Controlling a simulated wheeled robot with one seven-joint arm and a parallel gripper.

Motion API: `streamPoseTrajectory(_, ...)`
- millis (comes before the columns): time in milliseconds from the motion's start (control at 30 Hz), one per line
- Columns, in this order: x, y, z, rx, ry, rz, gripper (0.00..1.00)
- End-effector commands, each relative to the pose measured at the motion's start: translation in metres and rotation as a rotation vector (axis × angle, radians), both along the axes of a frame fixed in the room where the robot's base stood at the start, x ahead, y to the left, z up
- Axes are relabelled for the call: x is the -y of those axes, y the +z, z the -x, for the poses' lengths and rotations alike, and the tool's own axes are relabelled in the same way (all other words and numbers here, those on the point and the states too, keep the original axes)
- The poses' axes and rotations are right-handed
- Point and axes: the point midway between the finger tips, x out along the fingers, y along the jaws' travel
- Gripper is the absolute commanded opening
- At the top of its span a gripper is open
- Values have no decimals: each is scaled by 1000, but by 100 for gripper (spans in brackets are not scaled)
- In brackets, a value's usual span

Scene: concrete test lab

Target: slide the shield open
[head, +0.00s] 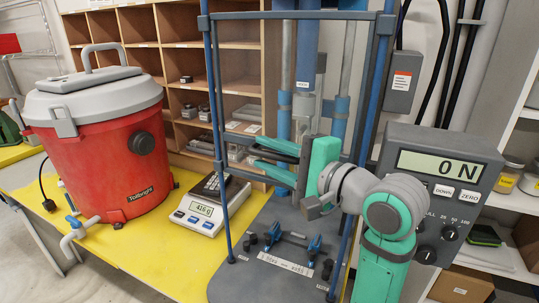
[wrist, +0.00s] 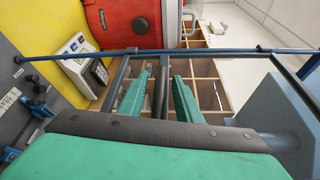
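The shield (head: 219,110) is a tall frame of blue posts with a dark grey top bar, standing in front of the test machine's columns and over its base plate.
A control box (head: 440,165) reading 0 N stands right of my arm. Blue-black fixtures (head: 290,241) sit on the grey base plate. Wooden pigeonholes (head: 235,62) stand behind.

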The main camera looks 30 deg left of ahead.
Motion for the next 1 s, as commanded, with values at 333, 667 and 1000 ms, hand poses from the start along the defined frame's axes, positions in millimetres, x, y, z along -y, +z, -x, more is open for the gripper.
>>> streamPoseTrajectory(333,25,2,5,2,-3,-1,31)
streamPoseTrajectory(667,83,7,21,2,-4,-1,31)
streamPoseTrajectory(1000,105,9,28,1,-1,0,31)
